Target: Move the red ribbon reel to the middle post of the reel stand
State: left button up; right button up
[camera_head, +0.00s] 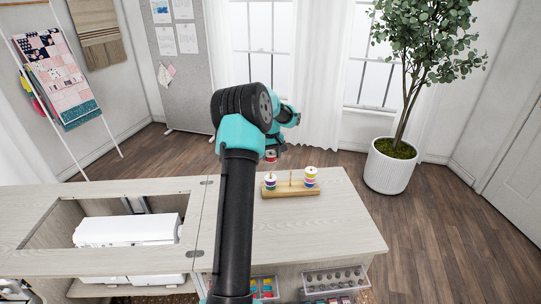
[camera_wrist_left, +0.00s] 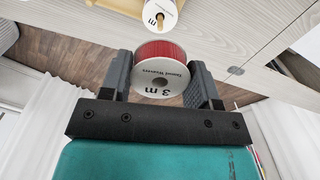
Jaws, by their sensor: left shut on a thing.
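My left gripper (camera_head: 272,152) is shut on the red ribbon reel (camera_head: 270,157). In the left wrist view the red ribbon reel (camera_wrist_left: 160,50) sits between the two dark fingers of the left gripper (camera_wrist_left: 161,62), its white "3 m" face towards the camera. In the head view it is held above the back left of the wooden reel stand (camera_head: 292,191). The middle post (camera_head: 291,178) of the stand is bare. The left post carries a reel (camera_head: 270,182), and the right post carries stacked reels (camera_head: 310,177). My right gripper is not in view.
The stand is on the pale cabinet top (camera_head: 345,225), which is clear to its right. A white sewing machine (camera_head: 127,230) lies in the opening at the left. Open drawers (camera_head: 335,280) with small items stick out at the front.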

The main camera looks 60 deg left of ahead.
pick_arm(q)
jog(key=w+d, duration=0.1)
jog(key=w, duration=0.1)
jog(key=w+d, duration=0.1)
jog(key=w, duration=0.2)
jog(key=w+d, duration=0.2)
jog(key=w, duration=0.1)
jog(key=shift+w+r, duration=0.1)
jog(key=shift+r, duration=0.3)
jog(key=shift+f, duration=0.1)
jog(key=shift+f, duration=2.4)
jog(key=shift+f, duration=2.25)
jog(key=o, duration=1)
notch_tip(320, 180, up, 18)
jog(key=shift+f, duration=0.25)
